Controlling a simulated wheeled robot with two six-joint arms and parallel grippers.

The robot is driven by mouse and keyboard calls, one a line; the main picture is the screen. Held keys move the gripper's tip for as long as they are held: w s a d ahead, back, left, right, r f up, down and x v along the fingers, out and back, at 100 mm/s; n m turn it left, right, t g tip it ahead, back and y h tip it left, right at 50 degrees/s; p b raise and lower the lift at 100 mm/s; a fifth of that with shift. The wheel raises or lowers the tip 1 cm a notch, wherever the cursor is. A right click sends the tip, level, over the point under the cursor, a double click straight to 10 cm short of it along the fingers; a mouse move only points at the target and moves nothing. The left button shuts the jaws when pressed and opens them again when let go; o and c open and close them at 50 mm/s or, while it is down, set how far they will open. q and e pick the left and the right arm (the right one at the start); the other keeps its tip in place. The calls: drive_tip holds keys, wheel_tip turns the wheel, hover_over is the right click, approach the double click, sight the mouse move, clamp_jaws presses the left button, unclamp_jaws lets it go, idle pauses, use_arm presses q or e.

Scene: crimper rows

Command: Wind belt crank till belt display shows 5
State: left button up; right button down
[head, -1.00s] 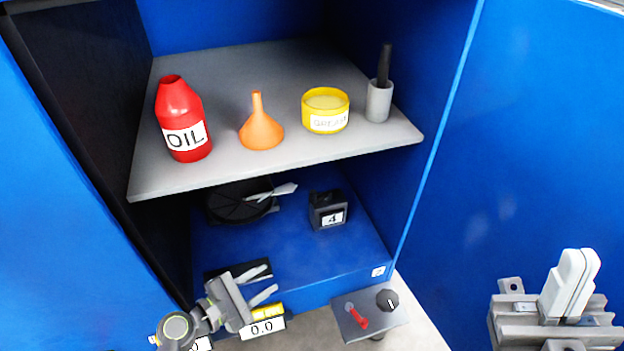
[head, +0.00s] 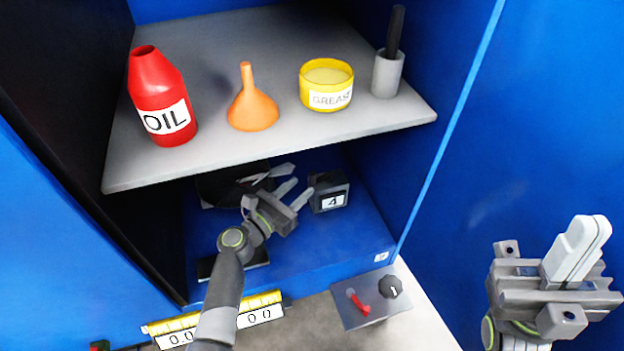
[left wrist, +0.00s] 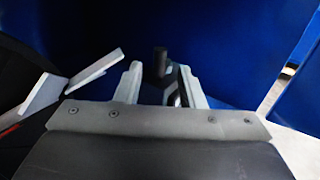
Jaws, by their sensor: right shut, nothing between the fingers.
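The display box (head: 329,192), small and dark, reads 4 and stands on the blue floor of the cabinet, under the shelf. My left gripper (head: 298,190) is open beside the box's left side, beneath the shelf. In the left wrist view a dark upright peg (left wrist: 160,62) stands between the open fingers (left wrist: 160,82), apart from both; I cannot tell whether it is the crank's handle. A black round part (head: 222,187) with pale grey bars lies to the left, partly hidden by the shelf and my arm. My right gripper (head: 583,248) is shut and empty at the far right.
The grey shelf (head: 205,60) above holds a red oil bottle (head: 162,100), orange funnel (head: 252,105), yellow grease tin (head: 326,87) and grey cup (head: 387,75). A panel (head: 352,318) with a red lever and black knob, and a yellow-edged 0.0 readout (head: 262,314), sit in front.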

sight(310, 178)
use_arm(q)
drive_tip(key=b+x, duration=0.1)
drive_tip(key=x, duration=0.5)
drive_tip(key=shift+c, duration=0.4)
clamp_jaws()
